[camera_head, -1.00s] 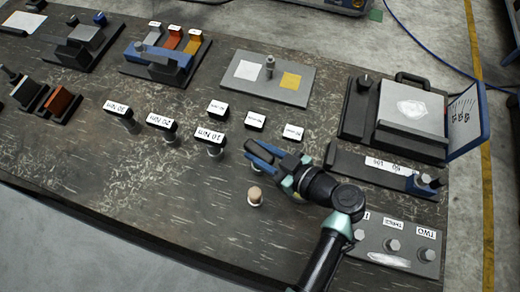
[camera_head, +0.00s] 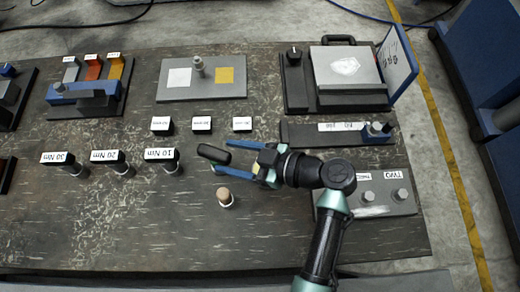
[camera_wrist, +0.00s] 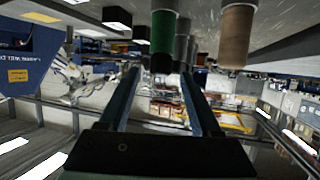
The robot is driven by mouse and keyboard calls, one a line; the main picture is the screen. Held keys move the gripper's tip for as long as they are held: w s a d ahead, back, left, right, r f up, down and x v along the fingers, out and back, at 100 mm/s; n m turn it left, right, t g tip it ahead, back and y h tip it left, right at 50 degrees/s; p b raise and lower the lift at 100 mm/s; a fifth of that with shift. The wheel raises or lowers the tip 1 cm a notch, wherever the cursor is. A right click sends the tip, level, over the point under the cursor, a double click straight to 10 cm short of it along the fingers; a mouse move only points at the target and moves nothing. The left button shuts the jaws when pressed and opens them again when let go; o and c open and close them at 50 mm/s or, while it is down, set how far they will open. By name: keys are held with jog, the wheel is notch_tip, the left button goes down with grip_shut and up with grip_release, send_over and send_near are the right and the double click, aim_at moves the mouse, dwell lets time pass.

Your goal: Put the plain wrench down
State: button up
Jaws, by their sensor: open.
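A wrench with a plain black head (camera_head: 213,154) and no visible label stands just left of my gripper's fingertips, in line with the jaws. I take it for the plain wrench. In the wrist view its green handle (camera_wrist: 163,32) hangs from the top of the inverted picture, ahead of the fingers and apart from them. My gripper (camera_head: 237,158) is open, with nothing seen between its blue fingers. The lower part of the wrench is partly hidden in the head view.
A tan-topped peg (camera_head: 224,195) stands close in front of my gripper. Labelled wrenches (camera_head: 120,163) stand to the left. Small black labelled blocks (camera_head: 201,124) lie behind. A grey plate (camera_head: 195,84) lies farther back. The front left of the table is bare.

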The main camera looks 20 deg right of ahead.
jog(key=b+v, duration=0.1)
jog(key=v, duration=0.6)
jog(key=w+r+m+t+h, duration=0.2)
jog(key=w+r+t+h, duration=0.15)
jog(key=w+r, duration=0.65)
jog(key=w+r+m+t+h, duration=0.2)
jog(key=w+r+t+h, duration=0.15)
jog(key=w+r, duration=0.65)
jog(key=s+a+r+m+t+h, duration=0.1)
jog(key=a+r+t, duration=0.1)
jog(key=r, duration=0.7)
jog(key=s+a+r+m+t+h, duration=0.1)
jog(key=s+r+m+t, duration=0.1)
jog(key=r, duration=0.7)
jog(key=s+a+r+m+t, duration=0.1)
jog(key=s+r, duration=0.4)
jog(key=r, duration=0.5)
jog(key=s+a+r+m+t+h+p, duration=0.1)
jog(key=s+a+r+t, duration=0.3)
jog(key=r, duration=0.5)
jog(key=s+m+t, duration=0.1)
jog(key=s+t, duration=0.1)
jog(key=shift+s+a+r+t, duration=0.2)
jog(key=shift+s+r+t, duration=0.1)
jog(key=shift+r, duration=0.1)
jog(key=shift+c, duration=1.2)
jog(key=shift+f, duration=0.1)
